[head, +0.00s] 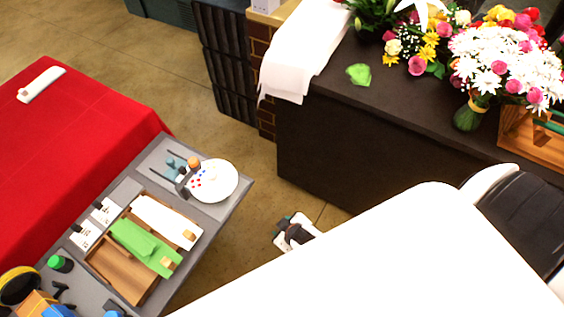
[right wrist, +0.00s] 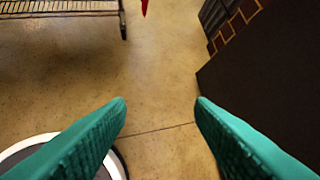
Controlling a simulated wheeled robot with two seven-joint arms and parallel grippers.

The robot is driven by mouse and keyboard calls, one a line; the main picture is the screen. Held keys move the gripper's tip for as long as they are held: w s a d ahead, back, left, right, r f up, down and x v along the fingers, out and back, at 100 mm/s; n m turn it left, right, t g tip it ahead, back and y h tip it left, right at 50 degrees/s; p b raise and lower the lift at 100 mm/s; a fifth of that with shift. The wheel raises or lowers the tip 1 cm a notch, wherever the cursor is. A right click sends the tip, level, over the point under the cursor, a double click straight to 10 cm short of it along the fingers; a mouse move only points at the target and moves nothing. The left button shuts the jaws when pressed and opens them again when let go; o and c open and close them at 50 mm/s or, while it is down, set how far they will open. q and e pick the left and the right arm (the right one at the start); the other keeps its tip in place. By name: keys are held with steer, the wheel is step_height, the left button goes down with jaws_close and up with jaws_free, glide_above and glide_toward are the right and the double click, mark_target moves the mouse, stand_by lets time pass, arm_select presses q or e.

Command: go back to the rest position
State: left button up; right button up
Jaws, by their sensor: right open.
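My right gripper (head: 285,224) shows small in the head view, partly hidden behind my large white arm, over the bare floor between the grey cart and the dark counter. In the right wrist view its two teal fingers (right wrist: 160,103) are wide apart with only floor between them. The gripper is open and empty. My left gripper is not in view.
The grey cart (head: 232,207) at the left carries a white plate, a wooden tray and small tools. A red-covered table (head: 90,125) stands beyond it. The dark counter (head: 315,150) holds bouquets and a white cloth (head: 305,55). Tiled floor (head: 225,125) lies between.

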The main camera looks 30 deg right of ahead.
stand_by(0.5)
steer(key=s+d+f+m+g+b, duration=0.1)
steer(key=s+d+f+g, duration=0.1)
steer(key=s+f, duration=0.8)
steer(key=s+d+f+m+g+b, duration=0.1)
steer(key=s+d+f+g, duration=0.2)
steer(key=s+f, duration=0.7)
steer(key=s, duration=0.8)
steer(key=shift+d+g, duration=0.15)
steer(key=shift+g, duration=0.25)
steer(key=shift+w, duration=0.1)
steer(key=shift+c, duration=0.6)
